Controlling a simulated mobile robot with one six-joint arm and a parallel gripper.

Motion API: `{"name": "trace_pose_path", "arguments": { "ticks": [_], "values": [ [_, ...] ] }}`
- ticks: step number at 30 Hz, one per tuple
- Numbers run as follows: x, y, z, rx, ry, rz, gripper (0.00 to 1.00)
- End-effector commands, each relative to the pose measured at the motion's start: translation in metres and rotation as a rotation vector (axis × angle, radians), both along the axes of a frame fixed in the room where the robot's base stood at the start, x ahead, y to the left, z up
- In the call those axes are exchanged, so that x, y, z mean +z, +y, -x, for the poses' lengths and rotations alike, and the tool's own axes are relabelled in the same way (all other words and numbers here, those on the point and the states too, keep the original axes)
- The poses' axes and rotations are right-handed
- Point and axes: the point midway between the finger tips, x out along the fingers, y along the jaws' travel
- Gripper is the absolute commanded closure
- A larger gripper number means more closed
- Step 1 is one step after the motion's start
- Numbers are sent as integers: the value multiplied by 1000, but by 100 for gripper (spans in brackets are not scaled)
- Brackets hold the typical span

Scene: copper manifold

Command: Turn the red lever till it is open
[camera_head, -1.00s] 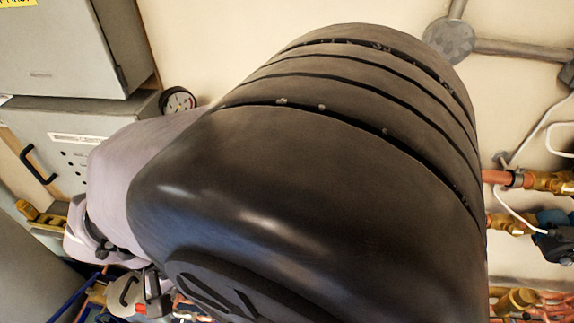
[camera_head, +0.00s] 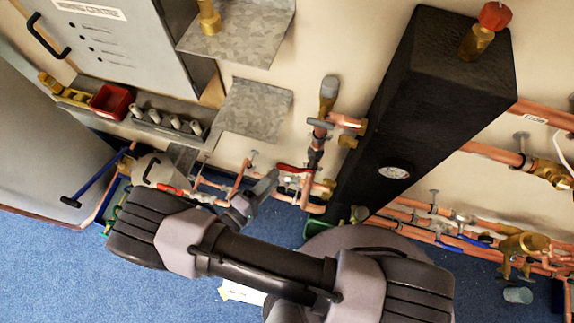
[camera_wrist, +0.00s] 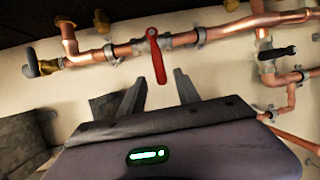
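In the wrist view, a red lever (camera_wrist: 156,58) sits on a horizontal copper pipe (camera_wrist: 115,52) and hangs down across it, slightly tilted. My gripper (camera_wrist: 160,77) is open and empty, with one finger either side of the lever's lower end in the picture. I cannot tell whether the lever's end is at fingertip depth; no contact shows. In the head view, my gripper (camera_head: 268,180) is by the wall pipework, close to a small red lever (camera_head: 294,168). Another red handle (camera_head: 171,188) shows farther left; my arm partly covers the pipes.
In the wrist view, a dark-handled valve (camera_wrist: 278,52) is on pipework to the right. In the head view, a black column with a gauge (camera_head: 394,172) stands right of the gripper. Metal shelves (camera_head: 252,108) and a red bin (camera_head: 112,101) are upper left.

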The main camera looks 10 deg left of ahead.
Motion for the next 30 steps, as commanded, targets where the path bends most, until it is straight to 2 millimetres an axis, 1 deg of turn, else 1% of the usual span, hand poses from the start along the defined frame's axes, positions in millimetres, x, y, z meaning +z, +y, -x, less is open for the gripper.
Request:
{"name": "trace_pose_path", "arguments": {
  "ticks": [1, 3, 6, 9, 12, 19, 20, 21, 23, 24, 25, 26, 30],
  "values": [
    [-4, -7, -11, -6, 1, 3, 61],
    [-6, -14, -26, -5, 0, 2, 61],
    [-8, -22, -41, -4, 1, 1, 61],
    [-9, -27, -51, -3, 1, 0, 61],
    [-10, -29, -56, -1, 1, 1, 61],
    [-9, -29, -57, -1, 1, 1, 61],
    [-9, -29, -57, -1, 1, 1, 63],
    [-9, -29, -57, -1, 1, 1, 71],
    [-9, -29, -57, -1, 1, 1, 83],
    [-9, -29, -57, -1, 1, 1, 91],
    [-9, -29, -57, -1, 1, 1, 97],
    [-9, -29, -57, -1, 1, 1, 100],
    [-9, -29, -57, -1, 1, 1, 100]
  ]
}}
